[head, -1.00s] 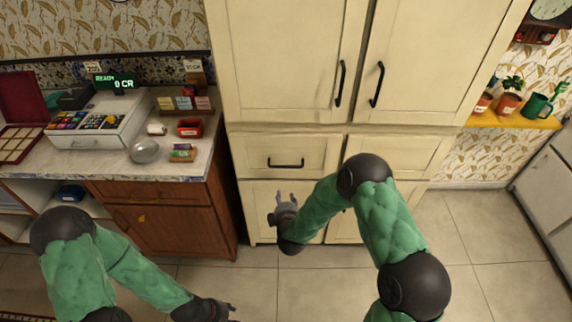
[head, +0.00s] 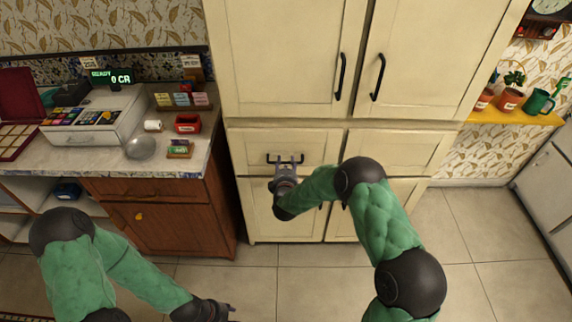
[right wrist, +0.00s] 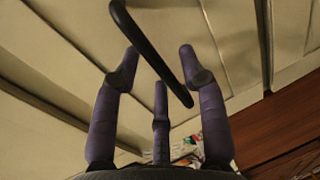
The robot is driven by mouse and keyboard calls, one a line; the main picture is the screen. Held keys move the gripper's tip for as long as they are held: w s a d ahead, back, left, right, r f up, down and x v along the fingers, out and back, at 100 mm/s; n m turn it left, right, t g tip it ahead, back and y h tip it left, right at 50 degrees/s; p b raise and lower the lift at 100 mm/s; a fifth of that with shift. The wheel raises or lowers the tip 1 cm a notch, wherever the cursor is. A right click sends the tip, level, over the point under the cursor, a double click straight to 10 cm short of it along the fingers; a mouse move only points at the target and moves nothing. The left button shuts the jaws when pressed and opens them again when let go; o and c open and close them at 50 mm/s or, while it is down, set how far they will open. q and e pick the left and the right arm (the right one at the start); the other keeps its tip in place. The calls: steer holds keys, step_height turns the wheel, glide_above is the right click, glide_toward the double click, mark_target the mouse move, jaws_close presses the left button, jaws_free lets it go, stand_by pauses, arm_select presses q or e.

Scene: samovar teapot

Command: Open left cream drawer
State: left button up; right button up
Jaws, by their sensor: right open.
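The left cream drawer (head: 262,148) is shut in the cream cabinet, below the tall doors. Its black bar handle (head: 271,158) runs across the drawer front. My right gripper (head: 286,160) is open in front of the drawer, at the handle. In the right wrist view the handle (right wrist: 150,50) passes slantwise between the spread purple fingers of my right gripper (right wrist: 160,75); I cannot tell if any finger touches it. My left gripper (head: 228,310) is low at the bottom of the head view, far from the drawer, and its fingers are too small to read.
A wooden counter (head: 165,205) stands left of the cabinet, with a cash register (head: 95,118) and small items on top. A second cream drawer (head: 398,150) is to the right, partly behind my right arm. The tiled floor (head: 260,285) in front is clear.

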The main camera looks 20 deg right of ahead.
arm_select(q)
steer(key=shift+f, duration=0.2)
arm_select(e)
steer(key=shift+w+d+f, duration=0.15)
steer(key=shift+w+d, duration=0.05)
steer(key=shift+w, duration=0.5)
jaws_close()
